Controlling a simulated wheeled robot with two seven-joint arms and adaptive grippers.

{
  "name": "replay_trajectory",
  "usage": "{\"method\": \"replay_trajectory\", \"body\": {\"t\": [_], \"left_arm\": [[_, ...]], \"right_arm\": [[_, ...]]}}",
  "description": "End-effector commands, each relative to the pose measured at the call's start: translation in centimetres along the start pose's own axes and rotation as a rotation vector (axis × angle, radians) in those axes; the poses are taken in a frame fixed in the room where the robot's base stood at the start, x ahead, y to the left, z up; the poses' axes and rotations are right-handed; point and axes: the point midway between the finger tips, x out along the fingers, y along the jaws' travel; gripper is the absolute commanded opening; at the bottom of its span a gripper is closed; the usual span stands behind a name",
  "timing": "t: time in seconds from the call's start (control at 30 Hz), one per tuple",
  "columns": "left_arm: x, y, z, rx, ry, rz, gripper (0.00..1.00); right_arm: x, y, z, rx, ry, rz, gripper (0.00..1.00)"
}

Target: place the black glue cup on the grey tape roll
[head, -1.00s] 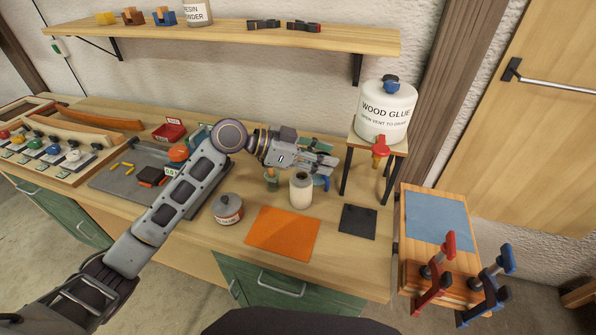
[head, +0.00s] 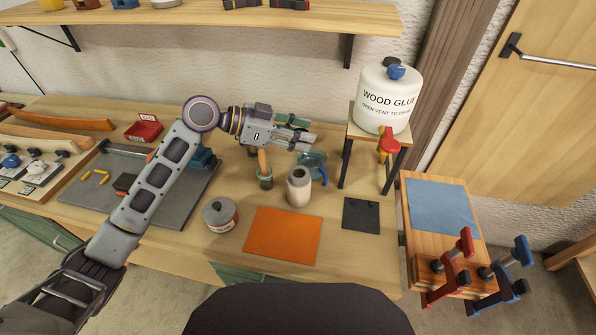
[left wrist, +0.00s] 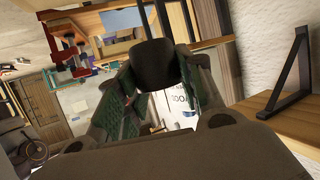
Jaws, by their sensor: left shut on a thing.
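The black glue cup (left wrist: 158,65) shows dark in the left wrist view, between the green-padded fingers of my left gripper (left wrist: 160,88). The gripper is shut on it. In the head view my left gripper (head: 303,136) is above the back of the bench, pointing right, over a cream jar and a clear mug. There the cup is hidden by the fingers. My right gripper is not in view.
The cream jar (head: 299,187), clear blue-handled mug (head: 314,166) and brush pot (head: 264,176) stand below the gripper.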

Motion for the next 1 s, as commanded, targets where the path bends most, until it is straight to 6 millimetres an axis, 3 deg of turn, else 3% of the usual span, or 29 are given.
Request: {"method": "replay_trajectory", "body": {"t": [0.1,0.2,0.7,1.0], "left_arm": [[0.0,0.0,0.1,0.0,0.0,0.0,0.25],[0.1,0.0,0.4,-0.002,-0.001,0.0,0.25],[2.2,0.0,5.4,-0.002,0.0,-0.001,0.25],[2.4,0.0,5.8,-0.001,0.0,-0.001,0.25]], "right_arm": [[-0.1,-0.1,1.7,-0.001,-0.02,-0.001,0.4],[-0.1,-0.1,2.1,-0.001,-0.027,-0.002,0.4],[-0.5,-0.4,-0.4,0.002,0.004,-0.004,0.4],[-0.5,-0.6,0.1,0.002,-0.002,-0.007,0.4]]}}
